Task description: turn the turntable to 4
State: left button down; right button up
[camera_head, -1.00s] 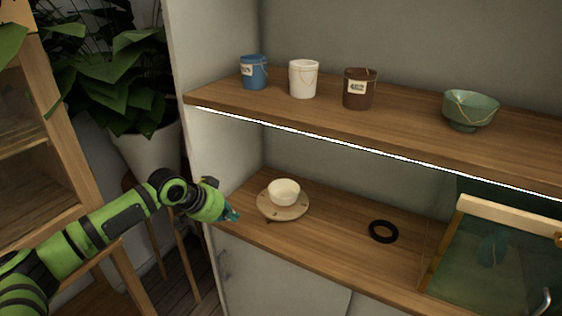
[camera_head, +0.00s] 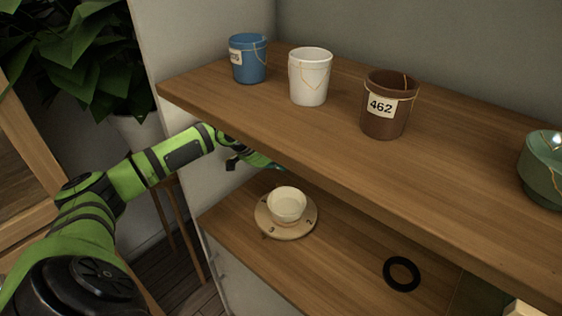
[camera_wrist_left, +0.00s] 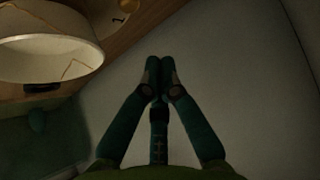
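The turntable (camera_head: 262,222) is a pale round disc with dark numerals on its rim, on the lower shelf in the head view. The numerals are too small to read surely; a small peg shows at its front left edge. A cream bowl (camera_head: 287,205) stands upright in its middle. My left gripper (camera_head: 272,166) is behind and left of the turntable, partly hidden by the upper shelf. In the left wrist view the left gripper (camera_wrist_left: 158,68) has its fingertips together, with nothing seen between them. The bowl (camera_wrist_left: 40,68) and turntable rim (camera_wrist_left: 124,20) show at upper left. My right gripper is out of view.
The upper shelf (camera_head: 330,145) overhangs the turntable and bears a blue bucket (camera_head: 249,62), a white bucket (camera_head: 310,78), a brown bucket labelled 462 (camera_head: 385,120) and a green bowl (camera_head: 545,165). A black ring (camera_head: 389,283) lies right of the turntable. The wall is close to my gripper.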

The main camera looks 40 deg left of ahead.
pick_arm(q)
jog(key=x, duration=0.7)
jog(key=shift+w, duration=0.1)
jog(key=shift+a+f+p, duration=0.15)
jog(key=shift+f+p, duration=0.05)
jog(key=shift+p, duration=0.15)
jog(key=shift+s+a+f+p, duration=0.1)
jog(key=shift+s+a+p, duration=0.2)
jog(key=shift+s, duration=0.55)
jog(key=shift+s+a+f+p, duration=0.1)
jog(key=shift+s+a+p, duration=0.15)
jog(key=shift+s, duration=0.65)
